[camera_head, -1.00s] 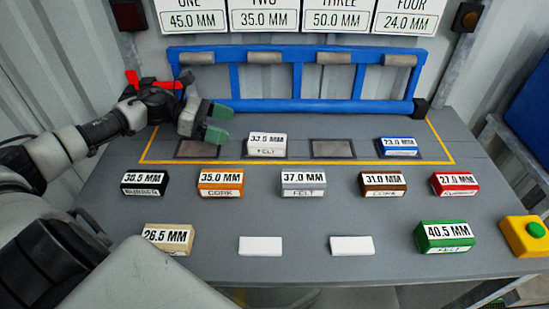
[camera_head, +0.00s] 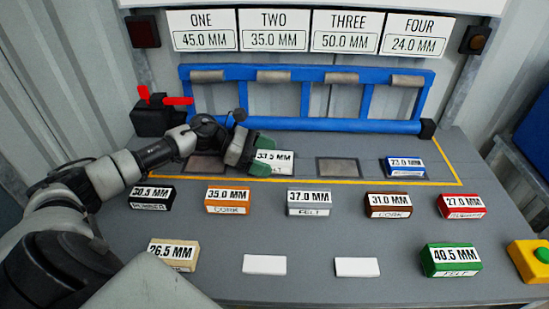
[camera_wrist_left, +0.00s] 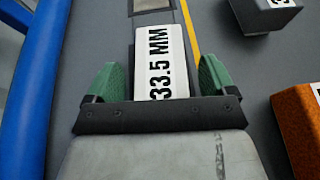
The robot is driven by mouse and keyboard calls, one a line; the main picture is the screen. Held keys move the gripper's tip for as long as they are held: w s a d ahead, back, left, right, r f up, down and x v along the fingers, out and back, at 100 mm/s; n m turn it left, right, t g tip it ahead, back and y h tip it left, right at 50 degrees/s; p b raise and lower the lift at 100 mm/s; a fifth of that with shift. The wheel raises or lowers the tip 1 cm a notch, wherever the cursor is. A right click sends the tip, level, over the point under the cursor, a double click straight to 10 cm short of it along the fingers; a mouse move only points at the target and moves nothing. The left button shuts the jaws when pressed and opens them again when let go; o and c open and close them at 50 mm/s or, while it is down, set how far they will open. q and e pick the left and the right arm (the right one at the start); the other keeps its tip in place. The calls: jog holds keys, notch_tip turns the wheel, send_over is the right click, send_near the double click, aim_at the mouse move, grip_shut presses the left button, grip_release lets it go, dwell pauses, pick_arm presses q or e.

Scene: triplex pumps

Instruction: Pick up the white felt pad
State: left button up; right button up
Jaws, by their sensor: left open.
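The white felt pad (camera_head: 276,160), labelled 33.5 MM and FELT, sits on the second spot of the yellow-outlined strip at the back of the table. My left gripper (camera_head: 262,160) is at its left end in the head view, with green fingertips open. In the left wrist view the pad (camera_wrist_left: 162,62) lies between and ahead of the open fingers of my left gripper (camera_wrist_left: 157,82); I cannot tell whether they touch it. The gripper hides the pad's left part in the head view. My right gripper is not in view.
A blue rack (camera_head: 300,125) stands behind the strip. A blue 23.0 MM block (camera_head: 405,167) sits on the strip at right. Labelled blocks, including an orange cork one (camera_head: 228,200) and a grey felt one (camera_head: 309,203), stand in front. Two blank white pieces (camera_head: 265,265) lie nearer.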

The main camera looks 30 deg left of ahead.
pick_arm(q)
jog(key=shift+d, duration=0.1)
jog(key=shift+f, duration=0.1)
jog(key=c, duration=1)
jog(key=shift+r, duration=0.2)
